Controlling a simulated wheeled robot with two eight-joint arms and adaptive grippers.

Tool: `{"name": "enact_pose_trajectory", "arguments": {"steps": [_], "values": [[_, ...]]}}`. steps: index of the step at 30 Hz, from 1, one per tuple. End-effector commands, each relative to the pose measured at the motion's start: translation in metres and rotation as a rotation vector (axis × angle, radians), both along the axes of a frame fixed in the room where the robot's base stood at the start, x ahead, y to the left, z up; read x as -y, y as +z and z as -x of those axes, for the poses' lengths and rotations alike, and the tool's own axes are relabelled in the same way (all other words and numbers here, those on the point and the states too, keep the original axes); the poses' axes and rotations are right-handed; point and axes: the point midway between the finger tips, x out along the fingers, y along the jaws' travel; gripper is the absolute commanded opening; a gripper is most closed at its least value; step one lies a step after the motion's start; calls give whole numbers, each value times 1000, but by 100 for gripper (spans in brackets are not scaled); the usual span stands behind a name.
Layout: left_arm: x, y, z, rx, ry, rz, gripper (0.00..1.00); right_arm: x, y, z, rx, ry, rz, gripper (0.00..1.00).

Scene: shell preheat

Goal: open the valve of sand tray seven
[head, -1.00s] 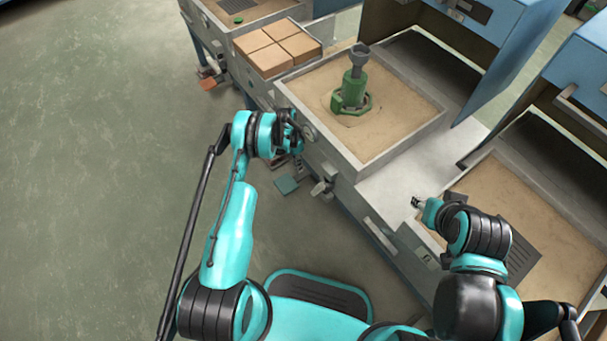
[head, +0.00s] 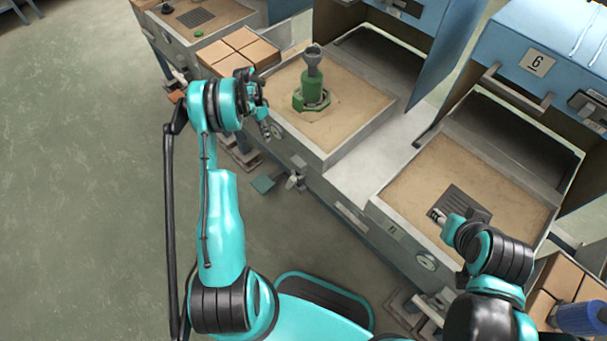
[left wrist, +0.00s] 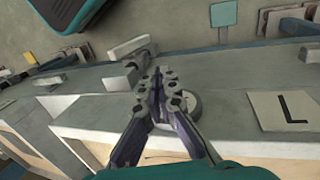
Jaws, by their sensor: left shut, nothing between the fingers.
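In the head view, a tray of sand with a green fixture (head: 313,92) stands at the centre. Its front wall (head: 308,150) carries a round gauge (head: 276,129). The left wrist view shows a plate (left wrist: 287,110) whose mark looks like an upside-down 7. A grey valve-like fitting (head: 295,181) sits low on this front; it seems to be the one with a pale bar (left wrist: 130,47) in the left wrist view. My left gripper (head: 264,126) is shut and empty in front of the gauge, apart from the fitting. My right gripper (head: 437,215) is over the right-hand sand tray; its jaws are too small to read.
Tan blocks (head: 240,50) lie to the left of the centre tray. A blue hood marked 6 (head: 537,62) stands over the right-hand tray. A teal pedal-like plate (head: 263,184) is near the floor. Open floor (head: 80,180) lies at left.

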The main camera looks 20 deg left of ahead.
Motion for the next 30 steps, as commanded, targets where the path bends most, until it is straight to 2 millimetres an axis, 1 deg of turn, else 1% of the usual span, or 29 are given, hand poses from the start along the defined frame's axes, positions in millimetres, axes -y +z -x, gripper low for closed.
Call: {"name": "enact_pose_trajectory", "arguments": {"steps": [2,5,8,21,30], "values": [[-4,0,3,1,7,-2,0,0,0,0,0,0,0,40],[-1,-13,4,1,6,-2,0,0,-6,0,0,0,0,40],[4,-31,5,1,5,-1,0,0,-12,0,0,1,-1,40],[27,-126,14,1,5,-1,0,0,-43,0,0,0,0,40],[42,-188,20,1,5,-1,0,0,-65,0,0,0,0,40]]}}
